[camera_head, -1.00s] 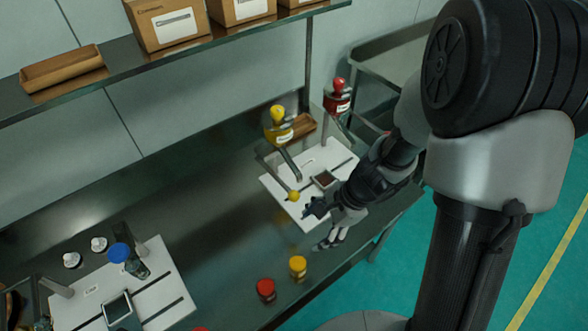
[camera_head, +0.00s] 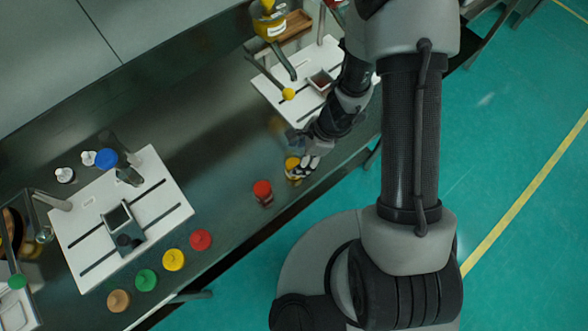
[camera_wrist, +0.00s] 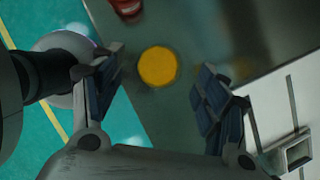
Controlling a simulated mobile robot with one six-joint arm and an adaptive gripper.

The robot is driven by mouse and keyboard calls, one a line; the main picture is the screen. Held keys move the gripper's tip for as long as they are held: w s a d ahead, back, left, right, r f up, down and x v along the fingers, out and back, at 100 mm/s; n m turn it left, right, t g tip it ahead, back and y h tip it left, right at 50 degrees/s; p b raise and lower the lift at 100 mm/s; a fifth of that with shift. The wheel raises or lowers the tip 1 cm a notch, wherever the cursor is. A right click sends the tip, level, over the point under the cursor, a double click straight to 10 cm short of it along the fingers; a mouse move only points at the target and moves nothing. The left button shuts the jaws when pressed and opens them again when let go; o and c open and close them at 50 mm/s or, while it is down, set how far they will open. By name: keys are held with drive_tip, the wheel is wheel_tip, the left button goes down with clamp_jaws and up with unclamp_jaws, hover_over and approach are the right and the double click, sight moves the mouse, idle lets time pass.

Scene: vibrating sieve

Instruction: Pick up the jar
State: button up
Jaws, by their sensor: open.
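A jar with a yellow lid (camera_head: 292,164) stands near the front edge of the dark table, partly hidden by my gripper. My gripper (camera_head: 299,153) is open and right at this jar in the head view. In the wrist view the round yellow lid (camera_wrist: 158,66) shows between the two spread fingers of my gripper (camera_wrist: 160,80), with a gap on each side. A jar with a red lid (camera_head: 263,192) stands to the left of the yellow one; part of a red jar (camera_wrist: 127,8) shows at the top of the wrist view.
A white board (camera_head: 270,88) with a small square tray (camera_head: 321,81) and a yellow-topped dispenser (camera_head: 269,22) lies behind my gripper. Another white board (camera_head: 75,232) is at the left, with several coloured round lids (camera_head: 173,260) along its front. The table's front edge is close to my gripper.

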drive_tip(key=b, duration=0.3)
hover_over(294, 164)
drive_tip(key=s, duration=0.2)
drive_tip(key=f, duration=0.5)
drive_tip(key=shift+s+a+f, duration=0.1)
drive_tip(key=shift+s+f, duration=0.05)
drive_tip(key=shift+s, duration=0.05)
drive_tip(key=shift+p, duration=0.3)
drive_tip(key=shift+c, duration=0.3)
drive_tip(key=c, duration=1.2)
